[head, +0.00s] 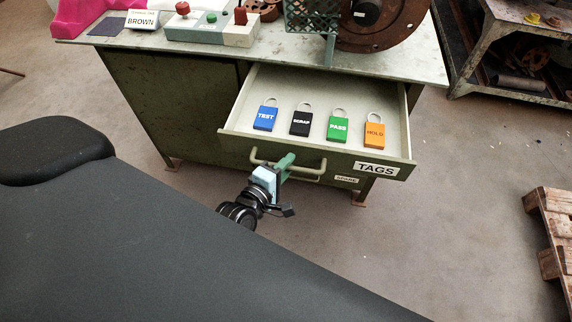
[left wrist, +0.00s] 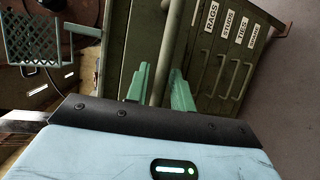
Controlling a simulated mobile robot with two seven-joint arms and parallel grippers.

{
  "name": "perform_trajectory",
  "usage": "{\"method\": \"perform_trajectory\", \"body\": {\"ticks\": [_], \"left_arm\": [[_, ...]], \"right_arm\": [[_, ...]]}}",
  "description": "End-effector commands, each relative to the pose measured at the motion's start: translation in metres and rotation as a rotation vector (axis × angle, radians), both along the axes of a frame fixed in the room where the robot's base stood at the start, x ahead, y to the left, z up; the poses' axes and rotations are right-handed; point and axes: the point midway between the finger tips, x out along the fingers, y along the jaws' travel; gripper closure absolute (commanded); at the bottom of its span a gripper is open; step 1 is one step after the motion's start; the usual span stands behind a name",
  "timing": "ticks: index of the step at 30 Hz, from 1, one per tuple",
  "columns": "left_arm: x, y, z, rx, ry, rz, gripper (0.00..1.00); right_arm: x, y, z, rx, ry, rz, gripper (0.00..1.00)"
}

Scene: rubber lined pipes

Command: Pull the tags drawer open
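The tags drawer (head: 385,152) stands pulled out of the green cabinet, with a white TAGS label on its front. Inside lie four padlock-shaped tags: blue TEST (head: 265,117), black SCRAP (head: 301,121), green PASS (head: 338,128) and orange HOLD (head: 374,134). The drawer's bar handle (head: 309,178) runs across its front. My left gripper (head: 286,162) is at this handle. In the left wrist view its green fingers (left wrist: 160,88) stand close together on either side of the handle bar (left wrist: 168,45). My right gripper is not in view.
The cabinet top (head: 290,55) holds a BROWN label block (head: 142,19), a red-knobbed control box (head: 210,27), a mesh basket and a rusty wheel (head: 385,20). Other labelled drawers (left wrist: 230,60) lie below. A wooden pallet (head: 555,230) is at right; floor between is clear.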

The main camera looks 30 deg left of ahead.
Motion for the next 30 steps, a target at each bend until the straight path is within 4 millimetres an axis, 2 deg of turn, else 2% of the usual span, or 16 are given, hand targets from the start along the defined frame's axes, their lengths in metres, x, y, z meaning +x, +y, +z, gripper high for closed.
{"method": "perform_trajectory", "body": {"ticks": [2,13,24,30], "left_arm": [[0.0,0.0,0.0,0.0,0.0,0.0,0.66],[-0.005,0.001,0.0,0.001,0.001,0.001,0.66],[-0.057,0.007,0.009,0.0,0.003,0.0,0.66],[-0.073,0.009,0.013,0.001,0.0,0.0,0.66]], "right_arm": [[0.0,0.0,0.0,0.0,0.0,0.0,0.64],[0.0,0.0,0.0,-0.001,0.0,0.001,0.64],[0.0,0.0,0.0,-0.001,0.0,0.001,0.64],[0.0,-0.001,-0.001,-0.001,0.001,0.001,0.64]]}}
